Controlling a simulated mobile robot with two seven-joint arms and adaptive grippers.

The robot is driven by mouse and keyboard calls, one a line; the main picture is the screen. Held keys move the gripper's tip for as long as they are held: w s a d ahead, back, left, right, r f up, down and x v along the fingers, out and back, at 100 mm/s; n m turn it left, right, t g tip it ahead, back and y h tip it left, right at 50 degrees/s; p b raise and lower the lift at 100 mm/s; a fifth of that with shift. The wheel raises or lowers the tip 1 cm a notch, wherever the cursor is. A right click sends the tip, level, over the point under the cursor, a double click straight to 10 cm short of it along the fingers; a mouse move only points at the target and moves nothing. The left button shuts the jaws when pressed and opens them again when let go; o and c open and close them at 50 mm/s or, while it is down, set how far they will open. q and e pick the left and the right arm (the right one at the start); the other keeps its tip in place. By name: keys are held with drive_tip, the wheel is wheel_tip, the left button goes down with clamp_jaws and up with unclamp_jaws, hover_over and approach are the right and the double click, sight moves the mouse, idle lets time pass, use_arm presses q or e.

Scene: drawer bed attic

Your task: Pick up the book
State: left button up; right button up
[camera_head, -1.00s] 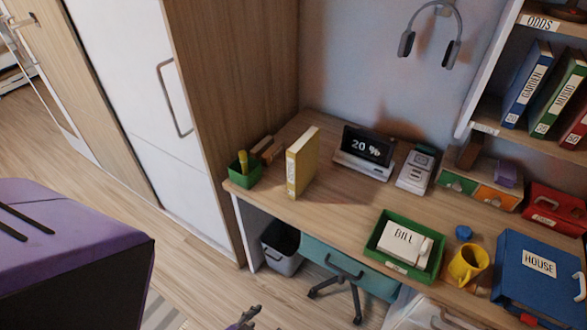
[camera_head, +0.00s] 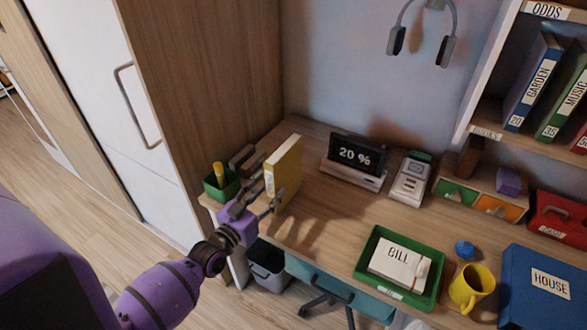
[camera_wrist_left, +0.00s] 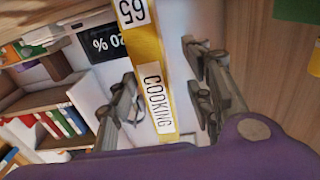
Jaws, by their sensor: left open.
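The yellow book (camera_head: 284,172) stands upright on the left part of the desk. In the left wrist view, its spine (camera_wrist_left: 150,62) carries the labels "COOKING" and "65". My left gripper (camera_head: 271,193) is at the book's near side, its fingers spread. In the left wrist view the open fingers (camera_wrist_left: 160,68) lie on either side of the spine, with a gap visible at each side. Whether either finger touches the book cannot be told. My right gripper is not in view.
A green pen holder (camera_head: 222,185) stands left of the book, close to my left gripper. A 20 % display (camera_head: 355,155) stands to its right. A green tray (camera_head: 373,243) and yellow mug (camera_head: 466,287) are farther right. The wardrobe side (camera_head: 210,80) borders the desk's left.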

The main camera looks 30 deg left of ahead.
sight(283, 176)
use_arm(q)
drive_tip(key=shift+w, duration=0.15)
drive_tip(key=shift+w+r, duration=0.15)
drive_tip(key=shift+w+d, duration=0.25)
drive_tip(key=shift+w, duration=1)
drive_tip(key=w, duration=0.1)
drive_tip(key=w+d, duration=0.1)
drive_tip(key=w, duration=0.1)
drive_tip(key=shift+w+p, duration=0.2)
drive_tip(key=shift+p, duration=0.1)
drive_tip(key=shift+w, duration=0.3)
drive_tip(key=shift+a+f, duration=0.1)
drive_tip(key=shift+f, duration=0.1)
drive_tip(key=shift+c, duration=0.4)
drive_tip(key=c, duration=1.1)
clamp_jaws()
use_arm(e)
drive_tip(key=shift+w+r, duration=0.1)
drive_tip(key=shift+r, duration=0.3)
use_arm(q)
drive_tip(key=shift+r, duration=0.15)
